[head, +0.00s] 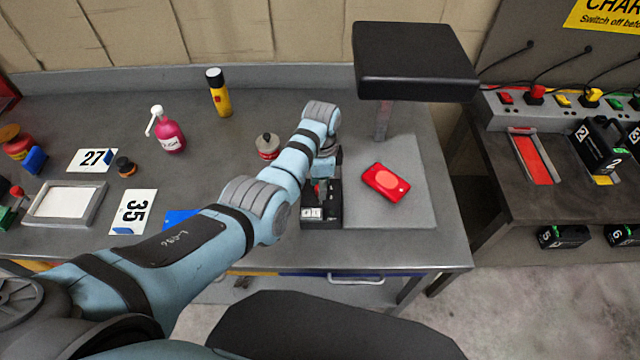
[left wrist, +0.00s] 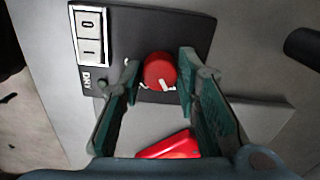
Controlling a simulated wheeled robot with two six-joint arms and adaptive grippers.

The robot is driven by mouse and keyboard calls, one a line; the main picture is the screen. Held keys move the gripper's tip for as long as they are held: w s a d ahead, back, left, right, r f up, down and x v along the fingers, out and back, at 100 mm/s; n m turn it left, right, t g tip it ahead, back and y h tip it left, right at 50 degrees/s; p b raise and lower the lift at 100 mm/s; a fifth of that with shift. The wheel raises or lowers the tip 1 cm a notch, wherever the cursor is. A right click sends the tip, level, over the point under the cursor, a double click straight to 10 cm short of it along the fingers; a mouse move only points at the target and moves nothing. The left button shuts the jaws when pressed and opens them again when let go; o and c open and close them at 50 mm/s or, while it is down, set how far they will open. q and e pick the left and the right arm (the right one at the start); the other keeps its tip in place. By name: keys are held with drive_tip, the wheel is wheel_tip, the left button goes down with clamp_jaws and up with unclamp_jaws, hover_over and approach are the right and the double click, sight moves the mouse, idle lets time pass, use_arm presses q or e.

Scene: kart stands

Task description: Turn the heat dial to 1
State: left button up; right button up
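The heat dial (left wrist: 160,71) is a round red knob on a dark control box, with small white marks near its lower edge; I cannot read its setting. The control box (left wrist: 200,32) carries a white switch with 0 and I halves (left wrist: 89,36); the box also shows in the head view (head: 322,222), partly under my left arm. My left gripper (left wrist: 160,68) is open, its green fingertips on either side of the dial, with a narrow gap seeming to show on each side. In the head view my arm mostly hides the dial and fingers. My right gripper is not in view.
A black overhead press head (head: 415,62) stands right of my arm, above a grey plate (head: 410,215) with a red item (head: 386,182). A grey-capped container (head: 268,146) stands just left of my forearm. A charging bench (head: 545,165) is farther right.

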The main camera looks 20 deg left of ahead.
use_arm(q)
drive_tip(key=shift+o, duration=1.1)
wheel_tip(320, 180, up, 12)
drive_tip(key=shift+f, duration=0.1)
